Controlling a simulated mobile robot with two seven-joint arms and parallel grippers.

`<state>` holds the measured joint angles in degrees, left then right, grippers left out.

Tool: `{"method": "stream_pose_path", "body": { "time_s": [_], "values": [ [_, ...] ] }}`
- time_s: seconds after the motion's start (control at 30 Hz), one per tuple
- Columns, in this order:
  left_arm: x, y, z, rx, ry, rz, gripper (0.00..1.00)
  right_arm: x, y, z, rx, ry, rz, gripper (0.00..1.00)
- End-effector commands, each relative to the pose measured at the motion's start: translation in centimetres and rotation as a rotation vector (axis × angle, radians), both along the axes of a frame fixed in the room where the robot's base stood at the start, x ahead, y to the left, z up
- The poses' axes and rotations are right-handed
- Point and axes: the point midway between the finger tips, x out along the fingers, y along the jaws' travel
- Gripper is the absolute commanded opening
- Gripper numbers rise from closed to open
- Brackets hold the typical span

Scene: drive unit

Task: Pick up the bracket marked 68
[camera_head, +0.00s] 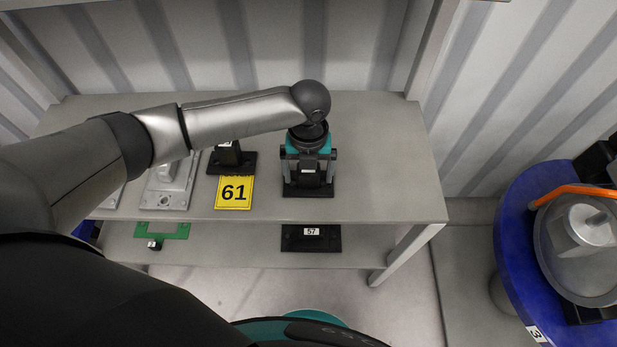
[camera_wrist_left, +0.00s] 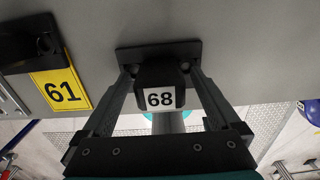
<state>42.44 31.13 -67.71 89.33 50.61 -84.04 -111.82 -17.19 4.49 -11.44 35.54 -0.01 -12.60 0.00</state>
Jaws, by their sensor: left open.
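The bracket marked 68 (camera_wrist_left: 160,76) is black, with a flat base plate and an upright block bearing a white label. It stands on the upper shelf, and its base also shows in the head view (camera_head: 308,190). My left gripper (camera_head: 308,174) is directly above it, pointing down. In the left wrist view the open fingers of the left gripper (camera_wrist_left: 163,84) are on either side of the block, with the label between them. I cannot tell whether they touch it. The gripper hides part of the bracket in the head view. My right gripper is not in view.
A yellow 61 sign (camera_head: 234,192) lies in front of another black bracket (camera_head: 232,157) to the left. A grey metal part (camera_head: 168,187) is farther left. A black part marked 57 (camera_head: 311,238) is on the lower shelf. The upper shelf (camera_head: 390,175) is clear to the right.

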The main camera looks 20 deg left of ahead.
Motion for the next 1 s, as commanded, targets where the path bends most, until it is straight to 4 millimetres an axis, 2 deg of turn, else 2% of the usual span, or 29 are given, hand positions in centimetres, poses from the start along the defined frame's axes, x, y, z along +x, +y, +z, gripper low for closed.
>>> {"method": "stream_pose_path", "body": {
  "time_s": [0.17, 1.0],
  "values": [
    [0.03, -0.01, 0.09, -0.001, -0.001, 0.000, 0.95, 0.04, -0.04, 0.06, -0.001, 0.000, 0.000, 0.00],
    [0.05, 0.04, 0.14, 0.000, -0.001, 0.001, 0.01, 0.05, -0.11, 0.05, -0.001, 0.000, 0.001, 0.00]
  ]
}}
